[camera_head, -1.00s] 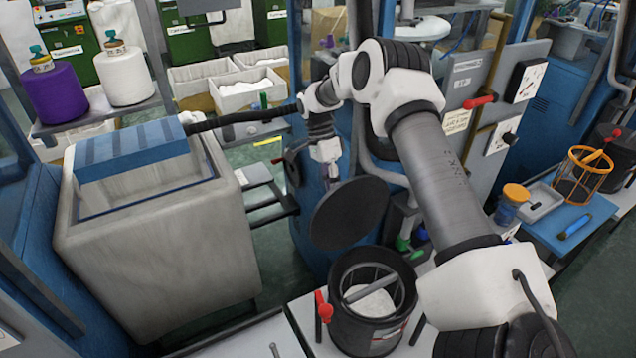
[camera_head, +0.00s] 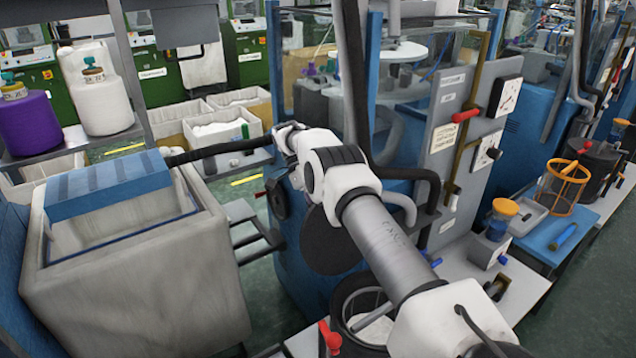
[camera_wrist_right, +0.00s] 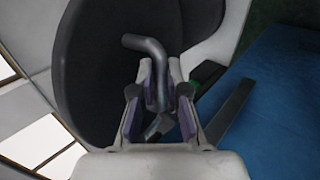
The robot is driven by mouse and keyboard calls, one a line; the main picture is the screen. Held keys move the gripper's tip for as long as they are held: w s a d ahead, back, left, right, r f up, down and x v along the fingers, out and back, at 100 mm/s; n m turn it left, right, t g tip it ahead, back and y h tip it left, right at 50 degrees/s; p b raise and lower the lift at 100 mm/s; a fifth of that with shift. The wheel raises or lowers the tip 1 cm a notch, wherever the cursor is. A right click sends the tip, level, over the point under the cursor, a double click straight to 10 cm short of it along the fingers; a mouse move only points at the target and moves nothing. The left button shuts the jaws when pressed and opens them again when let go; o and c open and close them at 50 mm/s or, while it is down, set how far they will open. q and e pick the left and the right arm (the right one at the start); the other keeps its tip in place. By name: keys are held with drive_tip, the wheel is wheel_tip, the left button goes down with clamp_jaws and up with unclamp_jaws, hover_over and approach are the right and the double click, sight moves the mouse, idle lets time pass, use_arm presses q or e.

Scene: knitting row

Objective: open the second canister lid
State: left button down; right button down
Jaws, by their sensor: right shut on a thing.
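A dark open canister (camera_head: 345,300) with a pale content and a red handle (camera_head: 330,338) stands at the bottom centre of the head view, partly hidden by my right arm. Its round dark lid (camera_head: 328,245) is off and held tilted above and behind the opening, partly covered by my arm. In the right wrist view, my right gripper (camera_wrist_right: 160,95) is shut on the bent grey handle (camera_wrist_right: 146,44) of the lid (camera_wrist_right: 95,75). The right gripper is hidden behind its arm in the head view. My left gripper is not in view.
A large grey bin (camera_head: 150,290) stands at the left. A blue machine (camera_head: 290,270) is close behind the lid. At the right, a blue table (camera_head: 550,236) holds an orange wire basket (camera_head: 563,190), with another dark canister (camera_head: 603,160) behind it.

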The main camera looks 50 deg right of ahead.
drive_tip(key=shift+d+f, duration=0.1)
drive_tip(key=shift+d, duration=0.05)
drive_tip(key=c, duration=1.2)
unclamp_jaws()
drive_tip(key=shift+w+d+f, duration=0.1)
drive_tip(key=shift+w, duration=0.05)
drive_tip(key=shift+w+d+f, duration=0.1)
drive_tip(key=shift+w, duration=0.1)
drive_tip(key=shift+d, duration=0.1)
